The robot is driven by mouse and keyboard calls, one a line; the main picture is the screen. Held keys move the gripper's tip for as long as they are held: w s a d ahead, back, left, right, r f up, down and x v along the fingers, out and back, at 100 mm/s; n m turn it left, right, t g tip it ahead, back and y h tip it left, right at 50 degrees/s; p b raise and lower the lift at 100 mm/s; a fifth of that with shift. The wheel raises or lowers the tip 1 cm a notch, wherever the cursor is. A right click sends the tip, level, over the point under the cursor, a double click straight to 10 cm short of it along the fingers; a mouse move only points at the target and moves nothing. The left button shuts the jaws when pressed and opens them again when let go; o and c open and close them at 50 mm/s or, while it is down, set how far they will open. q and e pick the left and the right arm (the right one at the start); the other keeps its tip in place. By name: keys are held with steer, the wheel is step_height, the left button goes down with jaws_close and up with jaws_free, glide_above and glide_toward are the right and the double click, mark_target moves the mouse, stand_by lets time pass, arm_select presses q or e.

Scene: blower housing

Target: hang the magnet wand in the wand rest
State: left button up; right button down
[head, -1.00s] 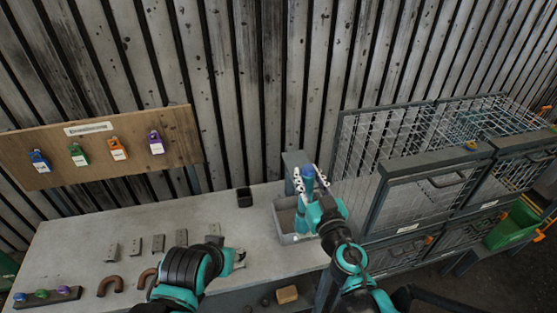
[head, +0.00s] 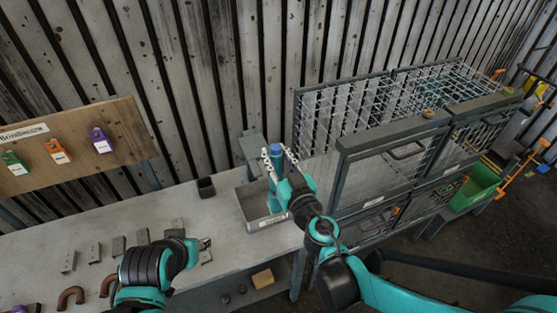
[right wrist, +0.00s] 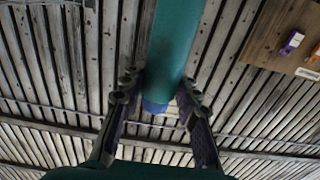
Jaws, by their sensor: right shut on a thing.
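The magnet wand is a teal rod with a blue end (head: 275,153). My right gripper (head: 278,160) is shut on it and holds it upright over the grey tray. The wand also shows in the right wrist view (right wrist: 172,45), between the two fingers. A grey bracket (head: 250,145) stands just behind and left of the wand; I cannot tell for sure that it is the wand rest. The wand's lower part is partly hidden by my gripper. My left gripper (head: 205,243) is low over the bench near small grey blocks; its opening is too small to judge.
The grey tray (head: 242,212) stands at the bench's right end, with a small black cup (head: 206,187) to its left. Wire cages (head: 385,165) stand close on the right. A board with coloured tags (head: 75,150) is at the left. The bench between board and tray is mostly clear.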

steer(key=shift+w+a+f, duration=0.15)
steer(key=shift+w+f, duration=0.15)
steer(key=shift+w, duration=0.35)
steer(key=b+x, duration=0.2)
steer(key=x, duration=0.7)
steer(key=shift+w+f, duration=0.2)
steer(key=shift+w, duration=0.05)
steer(key=shift+a, duration=0.1)
steer(key=c, duration=1)
jaws_free()
steer(key=shift+c, duration=0.2)
